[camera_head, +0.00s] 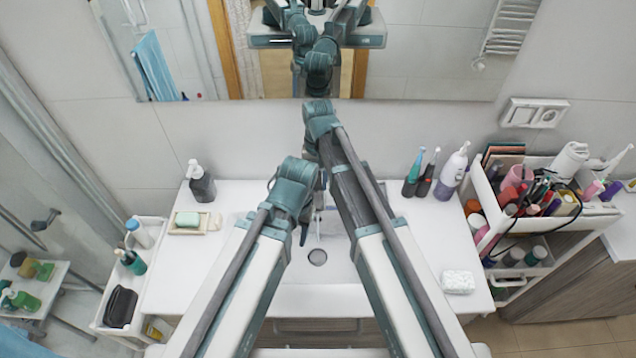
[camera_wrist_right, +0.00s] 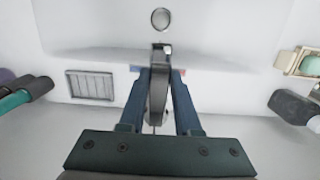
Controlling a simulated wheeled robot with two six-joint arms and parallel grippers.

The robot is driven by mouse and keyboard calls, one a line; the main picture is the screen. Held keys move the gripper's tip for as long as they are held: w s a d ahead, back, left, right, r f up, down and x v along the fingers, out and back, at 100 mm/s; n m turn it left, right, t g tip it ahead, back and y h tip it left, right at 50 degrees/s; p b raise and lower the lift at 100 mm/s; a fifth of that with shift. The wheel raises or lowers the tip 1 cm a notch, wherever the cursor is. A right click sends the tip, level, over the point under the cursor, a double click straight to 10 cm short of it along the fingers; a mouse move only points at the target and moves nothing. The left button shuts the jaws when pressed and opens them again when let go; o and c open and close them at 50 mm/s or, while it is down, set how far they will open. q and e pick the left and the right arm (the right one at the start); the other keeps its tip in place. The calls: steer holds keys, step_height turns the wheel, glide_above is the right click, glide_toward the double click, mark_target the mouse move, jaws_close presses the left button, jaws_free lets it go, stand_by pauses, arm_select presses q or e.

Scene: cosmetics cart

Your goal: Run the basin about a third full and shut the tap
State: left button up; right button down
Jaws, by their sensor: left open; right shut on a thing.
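The white basin (camera_head: 338,272) is set in the counter, with its round drain (camera_head: 317,257) in plain view. The drain also shows at the top of the right wrist view (camera_wrist_right: 161,18). I cannot make out a water level. The grey metal tap (camera_wrist_right: 158,88) stands at the back of the basin, mostly hidden by my arms in the head view. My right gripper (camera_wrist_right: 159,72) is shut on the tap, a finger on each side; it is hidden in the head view. My left gripper (camera_head: 303,233) is open above the basin, left of the drain, partly hidden by its own wrist.
A soap dish (camera_head: 188,228) and dark pump bottle (camera_head: 201,183) stand left on the counter. A full cosmetics cart (camera_head: 487,196) stands beyond; a mirror (camera_head: 430,55) hangs behind.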

steer(key=shift+w+r+g, duration=0.7)
steer(key=shift+r+g, duration=0.05)
steer(key=shift+g, duration=0.25)
steer(key=shift+r+g, duration=0.35)
steer(key=shift+g, duration=0.25)
steer(key=c, duration=0.6)
jaws_free()
steer(key=shift+r+p, duration=0.2)
steer(key=shift+p, duration=0.1)
